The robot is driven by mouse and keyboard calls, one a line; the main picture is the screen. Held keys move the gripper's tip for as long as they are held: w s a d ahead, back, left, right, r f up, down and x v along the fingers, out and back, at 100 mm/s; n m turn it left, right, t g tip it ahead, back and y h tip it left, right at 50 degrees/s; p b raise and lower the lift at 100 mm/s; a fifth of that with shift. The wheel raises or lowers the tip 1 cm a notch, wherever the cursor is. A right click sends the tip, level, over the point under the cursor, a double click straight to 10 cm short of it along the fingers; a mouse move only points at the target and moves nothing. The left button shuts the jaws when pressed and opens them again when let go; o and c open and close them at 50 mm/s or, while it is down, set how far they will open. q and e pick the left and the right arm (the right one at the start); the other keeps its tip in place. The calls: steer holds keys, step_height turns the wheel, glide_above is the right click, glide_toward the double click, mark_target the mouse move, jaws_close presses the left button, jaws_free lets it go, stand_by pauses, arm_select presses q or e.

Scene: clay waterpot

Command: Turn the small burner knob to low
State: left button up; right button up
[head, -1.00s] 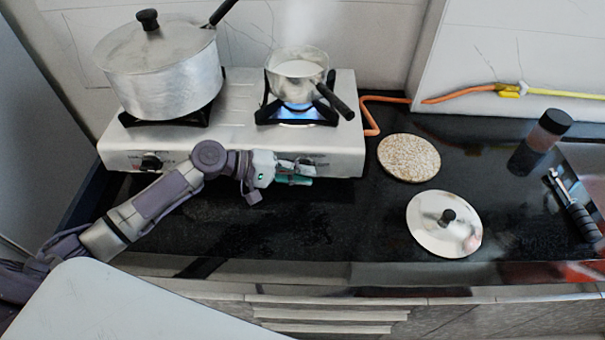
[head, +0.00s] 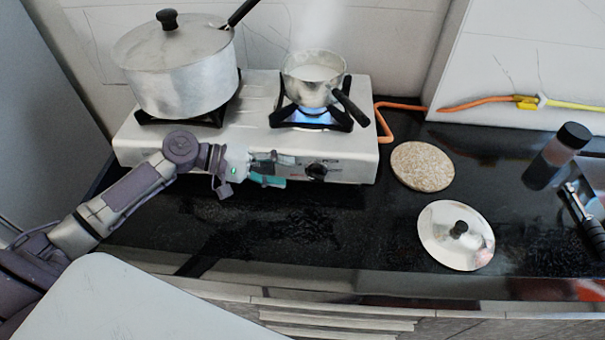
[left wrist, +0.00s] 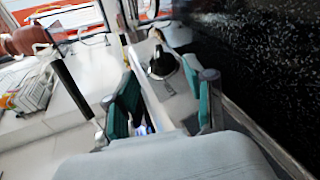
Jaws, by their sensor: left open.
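The small burner knob (head: 316,171) is black and round, on the right part of the white stove's (head: 350,165) front panel. It also shows in the left wrist view (left wrist: 163,65), beyond and between the fingers. My left gripper (head: 278,171) is open and empty, in front of the panel just left of the knob, with a gap between them. Its teal fingers also show in the left wrist view (left wrist: 165,100). A blue flame (head: 313,115) burns under a small pot (head: 305,85) holding white liquid. My right gripper is out of view.
A large lidded pot (head: 180,85) stands on the left burner. The small pot's dark handle (head: 350,105) juts over the stove's right side. A round cork-like mat (head: 422,166), a lid (head: 440,235) and a dark-capped jar (head: 555,155) are on the counter at right. The counter's front middle is clear.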

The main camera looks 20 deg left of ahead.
arm_select(q)
steer(key=shift+v, duration=2)
